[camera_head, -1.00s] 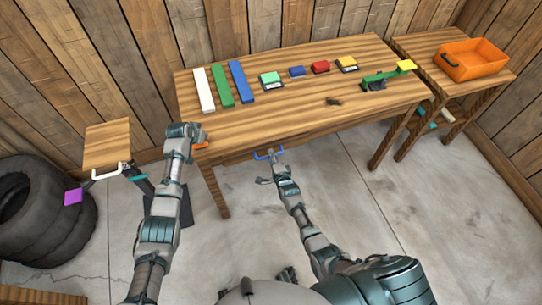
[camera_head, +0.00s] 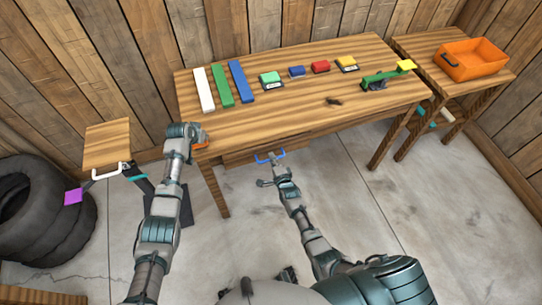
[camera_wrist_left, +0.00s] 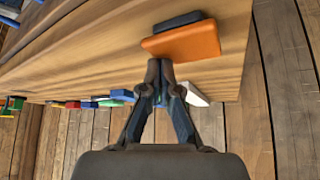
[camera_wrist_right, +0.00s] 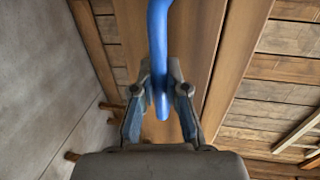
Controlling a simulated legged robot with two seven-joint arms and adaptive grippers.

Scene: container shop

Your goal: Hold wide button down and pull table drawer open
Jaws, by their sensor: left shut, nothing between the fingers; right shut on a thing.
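The wide orange button (camera_head: 200,146) is at the left front corner of the long table (camera_head: 300,115). It also shows in the left wrist view (camera_wrist_left: 183,43). My left gripper (camera_head: 200,135) is shut and empty, its fingertips (camera_wrist_left: 160,66) at the button's edge. I cannot tell how far the button is pressed. The table drawer (camera_head: 240,158) is slightly out below the front edge of the tabletop. My right gripper (camera_head: 273,164) is shut on the drawer's blue handle (camera_head: 263,157); the handle runs between the fingers in the right wrist view (camera_wrist_right: 158,40).
White, green and blue bars (camera_head: 237,82) and several coloured buttons (camera_head: 320,66) are on the table. A green lever with a yellow end (camera_head: 404,66) is at its right. An orange bin (camera_head: 470,60) stands on the side table. Tires (camera_head: 45,215) are at left.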

